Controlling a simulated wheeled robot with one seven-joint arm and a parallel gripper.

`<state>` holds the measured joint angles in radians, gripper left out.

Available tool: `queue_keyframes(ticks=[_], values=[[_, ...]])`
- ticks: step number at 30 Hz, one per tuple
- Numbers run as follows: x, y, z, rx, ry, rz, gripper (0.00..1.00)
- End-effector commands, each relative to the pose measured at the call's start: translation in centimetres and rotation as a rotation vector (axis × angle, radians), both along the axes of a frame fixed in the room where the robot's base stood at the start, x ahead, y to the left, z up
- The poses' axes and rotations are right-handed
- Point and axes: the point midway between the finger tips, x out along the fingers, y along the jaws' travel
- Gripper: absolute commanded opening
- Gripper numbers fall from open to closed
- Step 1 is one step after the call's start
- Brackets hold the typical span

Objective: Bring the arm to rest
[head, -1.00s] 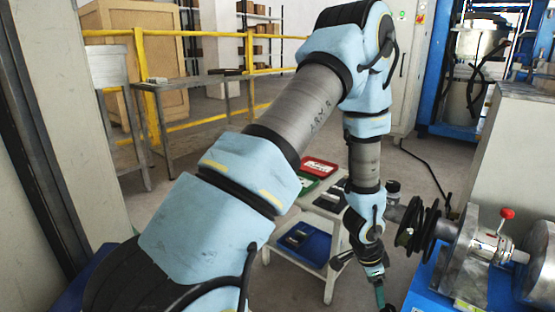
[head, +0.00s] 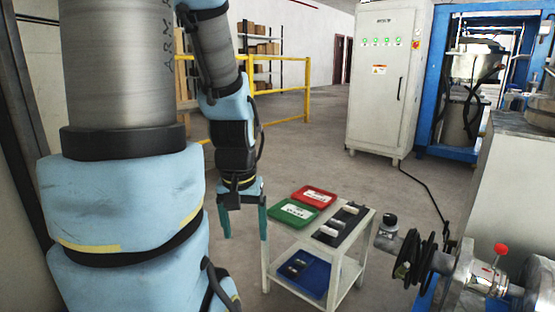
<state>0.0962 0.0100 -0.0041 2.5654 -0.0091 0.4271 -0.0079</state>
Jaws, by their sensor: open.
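My gripper (head: 243,226) hangs below my bent arm in the head view, left of the small white cart (head: 351,269). Its two teal fingers point down and stand apart, with nothing between them. The gripper is apart from the cart and its trays. My arm's large links fill the left of the view.
The cart carries a red tray (head: 314,196), a green tray (head: 291,213), a dark rack (head: 343,226) and, lower down, a blue tray (head: 303,272). A machine with a red-knobbed lever (head: 501,250) stands at right. Yellow railing (head: 285,90) is behind. Floor beyond the cart is clear.

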Motion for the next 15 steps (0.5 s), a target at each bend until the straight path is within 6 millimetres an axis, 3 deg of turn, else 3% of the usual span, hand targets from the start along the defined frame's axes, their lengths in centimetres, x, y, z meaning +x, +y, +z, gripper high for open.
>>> queue_keyframes(ticks=[1,8,15], values=[[0.1,-0.2,1.8,0.001,0.001,-0.009,0.81],[0.2,-0.2,6.4,0.002,0.001,-0.013,0.81],[0.2,-0.2,13.5,0.002,0.0,-0.014,0.81]])
